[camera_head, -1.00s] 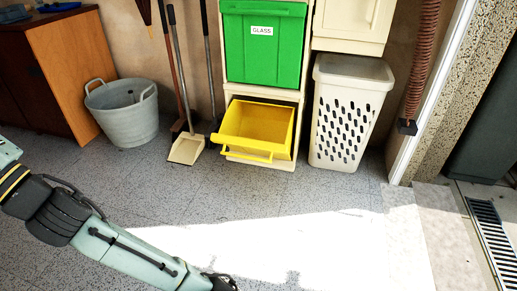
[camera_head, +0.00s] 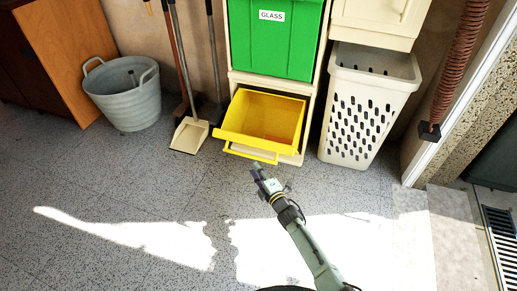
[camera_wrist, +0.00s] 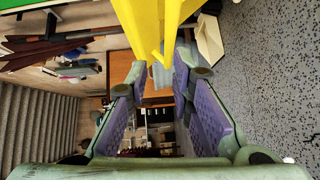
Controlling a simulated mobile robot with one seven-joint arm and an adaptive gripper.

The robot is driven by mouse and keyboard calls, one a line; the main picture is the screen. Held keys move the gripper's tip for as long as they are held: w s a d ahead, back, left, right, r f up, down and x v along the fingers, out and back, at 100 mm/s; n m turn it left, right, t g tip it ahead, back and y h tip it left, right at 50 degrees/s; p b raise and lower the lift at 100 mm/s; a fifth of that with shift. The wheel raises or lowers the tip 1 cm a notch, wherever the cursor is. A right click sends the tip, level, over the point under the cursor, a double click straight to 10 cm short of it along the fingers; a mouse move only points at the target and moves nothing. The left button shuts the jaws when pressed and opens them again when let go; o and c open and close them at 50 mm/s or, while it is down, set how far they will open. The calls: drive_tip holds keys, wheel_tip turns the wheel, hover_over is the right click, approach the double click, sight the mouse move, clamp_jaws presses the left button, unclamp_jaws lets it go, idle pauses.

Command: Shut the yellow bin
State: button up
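The yellow bin (camera_head: 232,137) is tilted open at the bottom of a cream cabinet, with its inside showing from above. Its yellow handle (camera_head: 250,153) runs along the lower front. My gripper (camera_head: 257,168) is in front of the bin, just below its handle in the head view. In the wrist view the fingers of my gripper (camera_wrist: 160,75) stand apart, purple pads facing each other, with nothing held between the pads. Yellow parts of the bin (camera_wrist: 135,18) show just beyond the fingertips. I cannot tell whether the fingertips touch the bin.
A green bin (camera_head: 272,45) labelled GLASS is above, shut. A white perforated basket (camera_head: 358,125) stands right of the cabinet. A dustpan (camera_head: 189,135) and a grey tub (camera_head: 125,95) stand to the left. The floor in front (camera_head: 150,195) is clear.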

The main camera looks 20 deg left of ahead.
sight(250, 156)
drive_tip(key=w+a+b, duration=0.1)
drive_tip(key=w+b, duration=0.1)
drive_tip(key=b, duration=0.1)
drive_tip(key=w+a+f+b, duration=0.1)
drive_tip(key=w+a+b, duration=0.1)
drive_tip(key=b, duration=0.1)
drive_tip(key=w+a+f+b, duration=0.1)
drive_tip(key=w+a+b, duration=0.1)
drive_tip(key=w+b, duration=0.1)
drive_tip(key=shift+w+f, duration=0.1)
drive_tip(key=shift+f, duration=0.05)
drive_tip(key=shift+w+a+r+b, duration=0.2)
drive_tip(key=shift+w+a+b, duration=0.2)
drive_tip(key=shift+b, duration=0.1)
clamp_jaws()
idle(0.3)
